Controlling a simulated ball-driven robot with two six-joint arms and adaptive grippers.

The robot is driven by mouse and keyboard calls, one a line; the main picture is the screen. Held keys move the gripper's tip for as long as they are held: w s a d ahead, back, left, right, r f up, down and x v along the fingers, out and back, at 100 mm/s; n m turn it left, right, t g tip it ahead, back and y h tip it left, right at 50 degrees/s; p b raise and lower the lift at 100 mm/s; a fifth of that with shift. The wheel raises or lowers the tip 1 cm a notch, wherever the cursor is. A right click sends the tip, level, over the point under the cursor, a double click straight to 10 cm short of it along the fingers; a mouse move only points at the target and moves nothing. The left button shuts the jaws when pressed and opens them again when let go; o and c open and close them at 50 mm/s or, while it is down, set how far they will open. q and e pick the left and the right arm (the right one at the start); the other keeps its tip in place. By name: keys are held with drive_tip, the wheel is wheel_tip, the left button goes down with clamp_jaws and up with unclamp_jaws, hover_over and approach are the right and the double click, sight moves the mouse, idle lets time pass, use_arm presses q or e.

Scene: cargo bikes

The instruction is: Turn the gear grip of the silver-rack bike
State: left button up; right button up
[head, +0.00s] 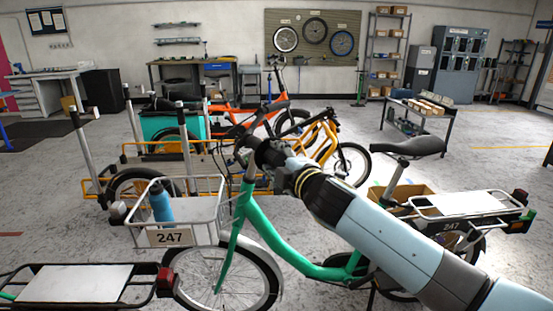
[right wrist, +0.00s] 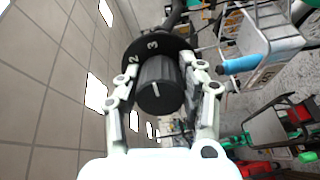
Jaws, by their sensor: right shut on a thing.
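The green bike (head: 305,268) stands in the foreground with a silver rear rack (head: 468,204) and a silver front basket (head: 213,211), whose plate reads 247. Its handlebar area is largely hidden behind my right arm in the head view. My right gripper (head: 262,152) is at the handlebar. In the right wrist view its two fingers close on the sides of the black ribbed gear grip (right wrist: 158,84). A white line marks the grip's end. My left gripper is not in view.
A blue bottle (head: 160,203) stands in the front basket. A black rack with a white top (head: 82,281) is at bottom left. Yellow (head: 326,135) and orange (head: 240,116) bikes stand behind. Open floor lies at the right.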

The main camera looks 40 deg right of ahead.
drive_tip(key=o, duration=1.2)
drive_tip(key=shift+s, duration=0.1)
drive_tip(key=s, duration=0.4)
drive_tip(key=s+a, duration=0.1)
drive_tip(key=s, duration=0.6)
drive_tip(key=shift+s+a+r, duration=0.3)
drive_tip(key=shift+s+a, duration=0.1)
